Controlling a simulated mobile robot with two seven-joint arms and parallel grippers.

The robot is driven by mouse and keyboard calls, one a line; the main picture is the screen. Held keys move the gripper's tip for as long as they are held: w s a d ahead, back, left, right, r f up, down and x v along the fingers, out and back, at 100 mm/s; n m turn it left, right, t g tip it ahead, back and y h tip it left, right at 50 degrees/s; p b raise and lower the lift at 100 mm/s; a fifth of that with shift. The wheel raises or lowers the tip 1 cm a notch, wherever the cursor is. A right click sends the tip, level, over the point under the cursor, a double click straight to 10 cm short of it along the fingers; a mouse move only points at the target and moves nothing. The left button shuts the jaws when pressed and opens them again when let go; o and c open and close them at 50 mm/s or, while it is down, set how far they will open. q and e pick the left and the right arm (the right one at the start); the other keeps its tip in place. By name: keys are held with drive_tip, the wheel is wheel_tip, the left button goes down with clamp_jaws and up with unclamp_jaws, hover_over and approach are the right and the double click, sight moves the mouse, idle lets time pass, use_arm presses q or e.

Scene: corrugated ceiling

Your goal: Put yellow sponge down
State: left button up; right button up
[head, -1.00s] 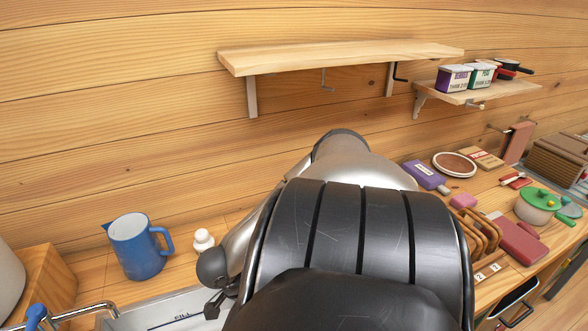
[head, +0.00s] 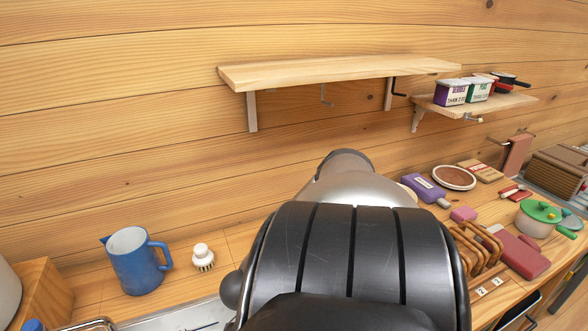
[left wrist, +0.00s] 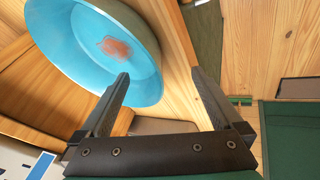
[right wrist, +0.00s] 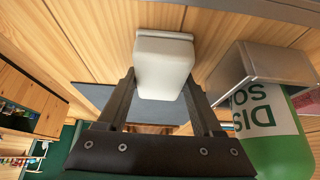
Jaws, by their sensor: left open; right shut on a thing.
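In the right wrist view, my right gripper (right wrist: 161,75) is shut on a pale, off-white block (right wrist: 163,68) that fills the gap between its fingertips. The block looks whitish rather than clearly yellow, and I see no other sponge. A grey surface (right wrist: 155,112) shows behind it; I cannot tell whether they touch. In the left wrist view, my left gripper (left wrist: 162,74) is open and empty. Its left finger overlaps a blue bowl (left wrist: 85,45) with a reddish patch inside. In the head view, my own arm hides the middle of the counter, and neither gripper shows.
A green-and-white bottle (right wrist: 270,125) and a metal box (right wrist: 262,68) stand right of the right gripper. In the head view, a blue jug (head: 136,264) and a white brush (head: 203,259) stand at left. A wooden shelf (head: 340,73) hangs above; the right counter is crowded.

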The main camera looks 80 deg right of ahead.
drive_tip(key=o, duration=1.4)
drive_tip(key=shift+o, duration=0.2)
drive_tip(key=v, duration=1.2)
drive_tip(key=shift+o, duration=0.2)
drive_tip(key=shift+r, duration=0.1)
